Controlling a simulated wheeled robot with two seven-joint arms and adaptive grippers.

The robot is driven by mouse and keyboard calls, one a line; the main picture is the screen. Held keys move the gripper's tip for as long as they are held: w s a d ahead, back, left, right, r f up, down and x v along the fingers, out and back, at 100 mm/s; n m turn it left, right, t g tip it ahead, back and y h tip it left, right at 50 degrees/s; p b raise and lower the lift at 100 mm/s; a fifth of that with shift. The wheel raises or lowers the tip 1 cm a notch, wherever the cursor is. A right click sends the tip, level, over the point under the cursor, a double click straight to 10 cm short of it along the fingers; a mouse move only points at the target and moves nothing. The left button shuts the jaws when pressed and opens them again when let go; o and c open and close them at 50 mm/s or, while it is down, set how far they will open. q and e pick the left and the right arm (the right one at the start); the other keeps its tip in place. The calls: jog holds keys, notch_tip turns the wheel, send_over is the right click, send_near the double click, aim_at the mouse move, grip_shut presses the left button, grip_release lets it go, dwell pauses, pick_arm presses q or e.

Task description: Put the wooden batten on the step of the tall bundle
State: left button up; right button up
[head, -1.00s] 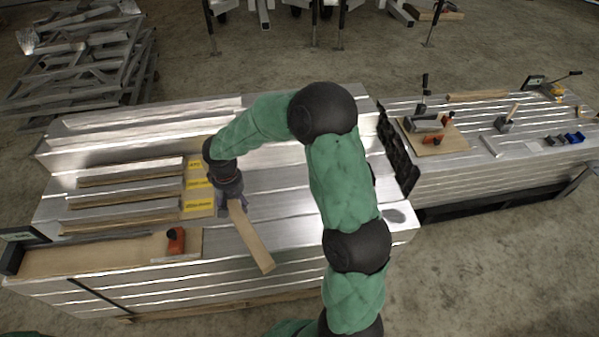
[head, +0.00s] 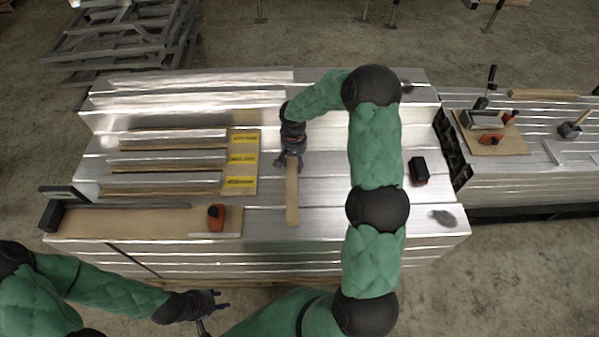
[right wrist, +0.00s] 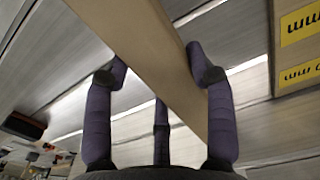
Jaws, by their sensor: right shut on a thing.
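The wooden batten (head: 292,203) is a pale, narrow strip in my right gripper (head: 291,164), which is shut on it near its far end. In the head view it points toward the front edge, over the lower front level of the tall bundle (head: 330,212). I cannot tell whether it touches the metal. In the right wrist view the batten (right wrist: 150,50) runs diagonally between the fingers. Behind the gripper, the bundle's raised back part (head: 215,118) stands above the front level. My left gripper (head: 219,299) is open and empty in front of the bundle.
Several profiles on a board with yellow labels (head: 243,159) lie left of the batten. A front board (head: 140,222) carries an orange tool (head: 215,217). A black item (head: 418,170) lies to the right. A second bundle (head: 530,185) with tools stands further right.

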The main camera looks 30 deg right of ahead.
aim_at(294, 160)
notch_tip(294, 160, down, 6)
jog(key=shift+f+b, duration=0.1)
jog(key=shift+b, duration=0.9)
jog(key=o, duration=1)
jog(key=shift+f, duration=0.15)
jog(key=o, duration=0.5)
notch_tip(294, 160, up, 12)
jog(key=p, duration=0.5)
jog(key=shift+r, duration=0.2)
